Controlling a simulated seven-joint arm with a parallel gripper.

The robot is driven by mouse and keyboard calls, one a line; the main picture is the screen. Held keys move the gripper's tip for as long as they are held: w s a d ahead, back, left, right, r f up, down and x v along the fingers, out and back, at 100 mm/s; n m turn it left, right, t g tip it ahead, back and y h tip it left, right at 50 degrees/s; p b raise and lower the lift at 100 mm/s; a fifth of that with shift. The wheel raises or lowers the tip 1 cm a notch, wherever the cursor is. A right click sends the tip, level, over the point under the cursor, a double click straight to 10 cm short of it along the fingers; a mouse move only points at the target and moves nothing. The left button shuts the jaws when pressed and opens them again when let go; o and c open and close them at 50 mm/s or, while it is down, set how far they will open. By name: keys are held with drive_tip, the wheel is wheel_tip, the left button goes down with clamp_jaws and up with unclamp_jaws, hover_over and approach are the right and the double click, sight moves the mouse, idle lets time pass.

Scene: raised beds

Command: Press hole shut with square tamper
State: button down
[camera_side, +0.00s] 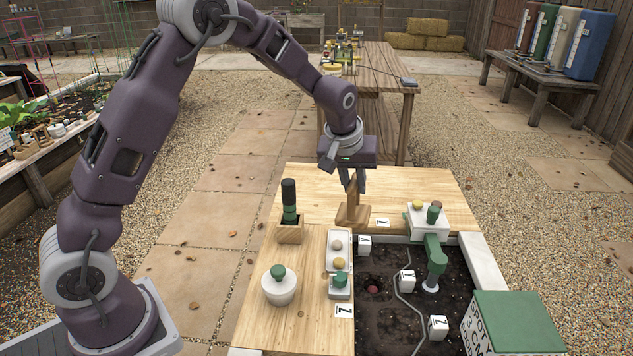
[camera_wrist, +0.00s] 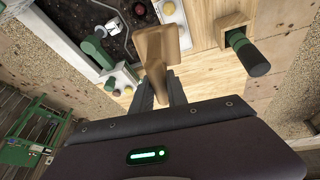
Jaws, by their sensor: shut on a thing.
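My gripper (camera_side: 352,186) is shut on a wooden tamper (camera_side: 352,214) with a wide, blocky foot. The tamper is upright over the wooden top behind the soil bed (camera_side: 385,327); I cannot tell whether its foot touches the wood. In the wrist view the tamper (camera_wrist: 160,50) sits between the two fingers (camera_wrist: 160,92). A round reddish thing (camera_side: 373,289) shows in the soil at the left of the bed, likely in a hole. White markers with letters stand in the soil: X (camera_side: 365,245), Y (camera_side: 407,281) and Z (camera_side: 438,327).
A dark-handled green tool (camera_side: 289,200) stands in a wooden holder (camera_side: 290,234). A white lidded pot (camera_side: 278,290) and a white tray (camera_side: 330,262) with round pieces are left of the bed. A green fixture (camera_side: 436,254) reaches over the soil. A green-topped box (camera_side: 518,322) is front right.

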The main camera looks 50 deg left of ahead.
drive_tip(key=w+d+m, duration=0.1)
drive_tip(key=w+d, duration=0.2)
drive_tip(key=d, duration=0.4)
wheel_tip(320, 180, down, 19)
drive_tip(key=shift+w+a+f, duration=0.15)
drive_tip(key=shift+a+f, duration=0.05)
drive_tip(key=shift+f, duration=0.9)
idle(1.0)
wheel_tip(320, 180, up, 6)
idle(0.6)
idle(0.4)
